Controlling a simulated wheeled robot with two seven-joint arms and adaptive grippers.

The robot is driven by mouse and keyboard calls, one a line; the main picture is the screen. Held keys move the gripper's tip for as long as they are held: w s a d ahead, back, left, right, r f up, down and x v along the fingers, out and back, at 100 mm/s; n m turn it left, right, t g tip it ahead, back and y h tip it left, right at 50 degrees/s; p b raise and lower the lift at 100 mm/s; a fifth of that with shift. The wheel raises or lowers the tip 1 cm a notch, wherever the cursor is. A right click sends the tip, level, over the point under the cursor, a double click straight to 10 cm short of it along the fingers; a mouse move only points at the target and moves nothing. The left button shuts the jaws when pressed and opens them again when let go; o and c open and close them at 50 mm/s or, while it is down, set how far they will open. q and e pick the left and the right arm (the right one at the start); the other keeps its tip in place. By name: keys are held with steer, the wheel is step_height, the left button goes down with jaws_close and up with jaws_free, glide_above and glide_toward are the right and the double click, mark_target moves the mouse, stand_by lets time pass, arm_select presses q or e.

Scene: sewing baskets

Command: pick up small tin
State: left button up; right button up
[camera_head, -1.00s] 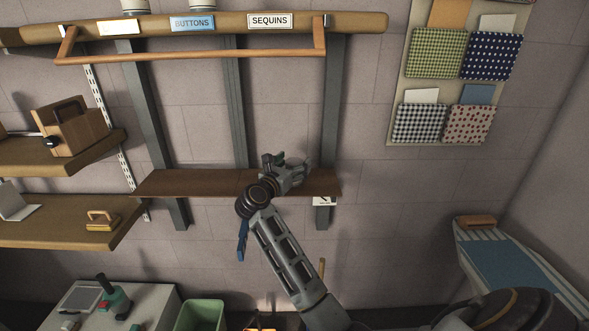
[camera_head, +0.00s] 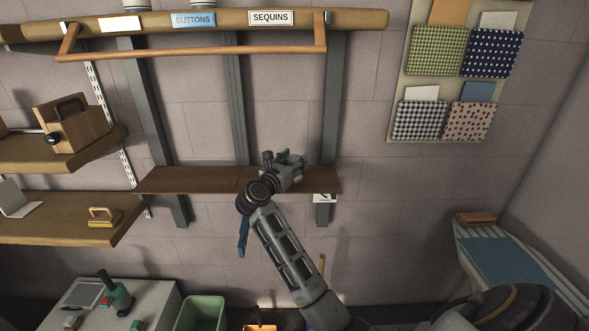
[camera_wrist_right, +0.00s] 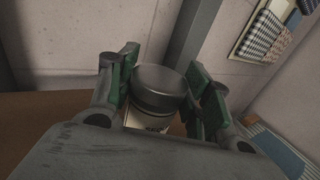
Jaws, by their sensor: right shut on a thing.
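The small tin (camera_wrist_right: 161,86) is a short cylinder with a dark grey lid and a pale label, partly hidden by my wrist in the right wrist view. My right gripper (camera_wrist_right: 163,98) has its green-padded fingers on either side of the tin and is shut on it. In the head view my right gripper (camera_head: 291,165) is in front of the narrow brown shelf (camera_head: 190,180). The tin cannot be made out in the head view. My left gripper is not in view.
A wooden rail (camera_head: 190,51) runs above, under a shelf with BUTTONS and SEQUINS labels. Fabric pockets (camera_head: 471,121) hang at right. A green bin (camera_head: 203,312) stands below.

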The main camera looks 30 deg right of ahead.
steer(key=shift+r, duration=0.1)
steer(key=shift+r, duration=0.35)
steer(key=shift+r+b, duration=0.8)
steer(key=shift+r, duration=3.8)
steer(key=shift+a+f, duration=0.1)
steer(key=shift+f, duration=0.05)
